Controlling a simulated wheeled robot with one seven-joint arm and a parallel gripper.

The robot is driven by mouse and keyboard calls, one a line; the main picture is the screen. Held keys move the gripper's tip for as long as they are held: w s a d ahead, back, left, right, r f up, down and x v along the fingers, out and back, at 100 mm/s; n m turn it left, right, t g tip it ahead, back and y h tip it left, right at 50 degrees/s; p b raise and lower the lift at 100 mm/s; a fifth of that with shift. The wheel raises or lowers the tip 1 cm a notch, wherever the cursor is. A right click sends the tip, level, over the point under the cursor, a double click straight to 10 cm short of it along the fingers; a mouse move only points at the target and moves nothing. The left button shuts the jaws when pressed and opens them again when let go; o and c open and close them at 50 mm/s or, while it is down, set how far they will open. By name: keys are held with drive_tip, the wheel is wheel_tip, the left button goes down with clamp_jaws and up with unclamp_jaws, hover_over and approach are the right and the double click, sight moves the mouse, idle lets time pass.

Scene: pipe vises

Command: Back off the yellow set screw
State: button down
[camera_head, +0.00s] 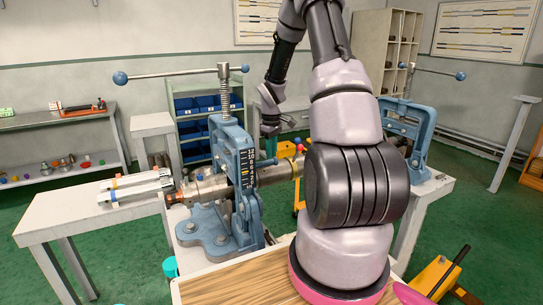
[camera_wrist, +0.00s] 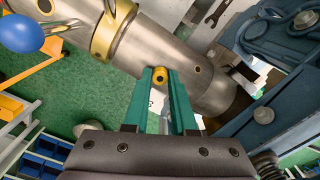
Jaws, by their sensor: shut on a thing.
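The yellow set screw (camera_wrist: 161,75) sits on the grey metal pipe (camera_wrist: 135,57), between the tips of my gripper's teal fingers (camera_wrist: 162,76) in the wrist view. The fingers are closed on it from both sides, and its dark socket end shows. In the head view, my gripper (camera_head: 269,152) is behind the blue vise, at the pipe (camera_head: 275,174). The set screw cannot be made out there. A brass collar (camera_wrist: 110,30) rings the pipe at the upper left of the wrist view.
The blue pipe vise (camera_head: 223,180) stands on the bench close to the pipe; its jaw (camera_wrist: 280,65) is right of my fingers. A blue ball knob (camera_wrist: 21,33) is at upper left. A second vise (camera_head: 412,130) stands further right. White bars (camera_head: 137,186) lie on the left bench.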

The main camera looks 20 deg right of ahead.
drive_tip(key=shift+s+f+n, duration=0.15)
drive_tip(key=shift+n, duration=1.05)
drive_tip(key=c, duration=0.7)
unclamp_jaws()
drive_tip(key=shift+c, duration=0.2)
drive_tip(key=shift+r, duration=0.5)
wheel_tip(320, 180, up, 10)
